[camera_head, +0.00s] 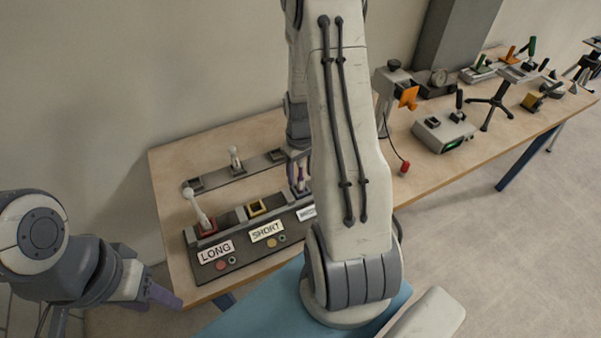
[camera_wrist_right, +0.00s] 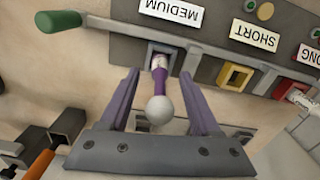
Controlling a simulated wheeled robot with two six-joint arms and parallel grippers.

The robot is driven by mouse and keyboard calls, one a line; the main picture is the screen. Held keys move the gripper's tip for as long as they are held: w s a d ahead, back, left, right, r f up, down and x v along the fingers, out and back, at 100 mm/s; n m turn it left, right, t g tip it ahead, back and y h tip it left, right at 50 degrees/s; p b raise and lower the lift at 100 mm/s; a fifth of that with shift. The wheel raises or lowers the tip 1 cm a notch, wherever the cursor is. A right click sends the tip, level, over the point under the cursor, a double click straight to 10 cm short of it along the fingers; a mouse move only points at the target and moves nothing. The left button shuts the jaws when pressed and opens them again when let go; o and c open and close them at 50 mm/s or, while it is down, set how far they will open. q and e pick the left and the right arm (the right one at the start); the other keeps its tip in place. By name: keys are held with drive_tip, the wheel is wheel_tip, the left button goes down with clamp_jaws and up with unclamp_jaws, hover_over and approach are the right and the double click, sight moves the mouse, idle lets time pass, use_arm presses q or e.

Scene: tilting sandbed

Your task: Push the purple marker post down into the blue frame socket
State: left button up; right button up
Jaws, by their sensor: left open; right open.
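The purple marker post (camera_wrist_right: 160,82), with a white ball top, stands in line with the blue frame socket (camera_wrist_right: 178,53) under the MEDIUM label in the right wrist view. Its lower end overlaps the socket opening; how deep it sits I cannot tell. My right gripper (camera_wrist_right: 163,90) is open, its purple fingers on either side of the post with gaps showing. In the head view my right gripper (camera_head: 299,176) is small and partly hidden by my arm, at the MEDIUM end of the panel. My left gripper (camera_head: 152,293) is open at the lower left, off the table's near corner.
A white post (camera_head: 197,208) leans in the red frame socket (camera_head: 207,230) at LONG. The yellow frame socket (camera_head: 257,208) at SHORT looks empty. A grey rail (camera_head: 222,175) with a small post lies behind. A grey device (camera_head: 443,133) stands right on the table.

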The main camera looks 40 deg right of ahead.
wheel_tip(320, 180, up, 10)
drive_tip(key=shift+r+b, duration=0.1)
drive_tip(key=shift+b, duration=0.2)
drive_tip(key=shift+a, duration=0.1)
drive_tip(key=s+a+r+n, duration=0.1)
drive_tip(key=a+r+n, duration=0.15)
drive_tip(key=a, duration=0.75)
drive_tip(key=s+a+r+n, duration=0.1)
drive_tip(key=a+r, duration=0.2)
drive_tip(key=a, duration=0.6)
drive_tip(key=s+a+r+n, duration=0.1)
drive_tip(key=s+a+n, duration=0.1)
drive_tip(key=s+a, duration=0.4)
drive_tip(key=s+a+r+n+y, duration=0.1)
drive_tip(key=s+a+n, duration=0.1)
drive_tip(key=s+a, duration=0.3)
drive_tip(key=s, duration=0.3)
drive_tip(key=shift+s+a+r+n, duration=0.25)
drive_tip(key=shift+a+n, duration=0.1)
